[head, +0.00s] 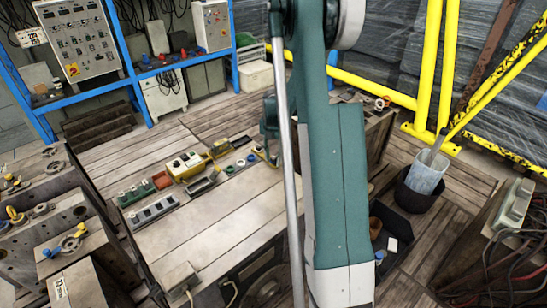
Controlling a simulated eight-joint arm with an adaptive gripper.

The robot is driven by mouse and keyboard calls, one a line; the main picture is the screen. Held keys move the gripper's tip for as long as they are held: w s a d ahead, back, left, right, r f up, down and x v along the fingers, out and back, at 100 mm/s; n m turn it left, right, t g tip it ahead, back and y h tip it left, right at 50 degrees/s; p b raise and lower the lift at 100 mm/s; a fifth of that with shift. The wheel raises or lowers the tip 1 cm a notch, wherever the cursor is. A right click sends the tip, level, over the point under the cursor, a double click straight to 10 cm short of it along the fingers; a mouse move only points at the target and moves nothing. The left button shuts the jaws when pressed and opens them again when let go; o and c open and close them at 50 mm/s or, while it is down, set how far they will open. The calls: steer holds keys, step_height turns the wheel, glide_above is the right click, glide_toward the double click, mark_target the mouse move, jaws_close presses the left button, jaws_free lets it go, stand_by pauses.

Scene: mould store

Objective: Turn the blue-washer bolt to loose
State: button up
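Another blue and yellow fitting (68,243) is on a mould block at the left. My large teal and white arm link fills the middle of the head view. A smaller teal part of my arm hangs beside it, near the right end of the row. The fingers of my gripper cannot be made out, so I cannot tell whether they touch anything.
A yellow-green device (186,165) and a grey switch strip (153,212) lie on the bench. Mould blocks (84,267) crowd the left. A black bin (418,190) with a translucent container stands right, near yellow rails (428,70). The bench's front middle is mostly clear.

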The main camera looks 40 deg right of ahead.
mark_target(273, 157)
steer(key=shift+r, duration=0.1)
step_height(273, 157, up, 12)
stand_by(1.0)
stand_by(0.5)
